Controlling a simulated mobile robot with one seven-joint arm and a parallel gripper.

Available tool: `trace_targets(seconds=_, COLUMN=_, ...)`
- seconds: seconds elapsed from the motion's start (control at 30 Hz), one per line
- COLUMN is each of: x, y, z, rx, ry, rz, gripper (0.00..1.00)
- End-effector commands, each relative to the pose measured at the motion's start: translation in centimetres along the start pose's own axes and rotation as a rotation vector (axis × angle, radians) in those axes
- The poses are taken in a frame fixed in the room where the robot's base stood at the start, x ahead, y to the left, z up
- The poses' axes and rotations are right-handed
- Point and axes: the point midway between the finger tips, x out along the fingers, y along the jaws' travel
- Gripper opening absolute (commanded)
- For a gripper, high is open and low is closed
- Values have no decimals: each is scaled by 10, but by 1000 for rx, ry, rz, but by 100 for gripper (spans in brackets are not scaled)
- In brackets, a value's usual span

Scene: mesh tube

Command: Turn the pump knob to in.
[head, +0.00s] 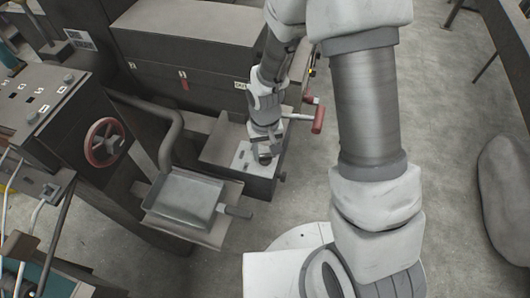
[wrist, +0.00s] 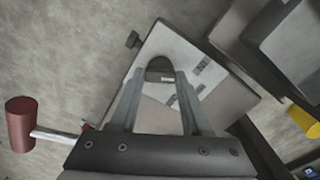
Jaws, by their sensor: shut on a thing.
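The pump knob is a dark rounded knob (wrist: 160,67) on a pale panel plate (wrist: 162,40) in the wrist view. My gripper (wrist: 161,76) is over the plate, with one finger on each side of the knob, shut on it. Small dark-and-white labels (wrist: 200,67) lie on the plate to the right of the knob; their text is too small to read. In the head view my gripper (head: 264,154) reaches down onto the pale plate (head: 241,157) on the low box, and largely hides the knob.
A red-handled lever (head: 318,120) sticks out right of my gripper; its handle also shows in the wrist view (wrist: 20,124). A grey pan (head: 186,201) stands to the left, near a red handwheel (head: 104,142). Open floor (head: 430,120) lies to the right.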

Motion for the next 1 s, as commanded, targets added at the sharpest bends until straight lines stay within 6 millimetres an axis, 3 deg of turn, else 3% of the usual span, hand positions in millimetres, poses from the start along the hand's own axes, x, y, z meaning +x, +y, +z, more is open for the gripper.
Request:
trace_targets(seconds=0.5, x=0, y=0, z=0, rx=-343, ry=0, rz=0, gripper=0)
trace_targets(seconds=1.0, x=0, y=0, z=0, rx=-411, ry=0, rz=0, gripper=0)
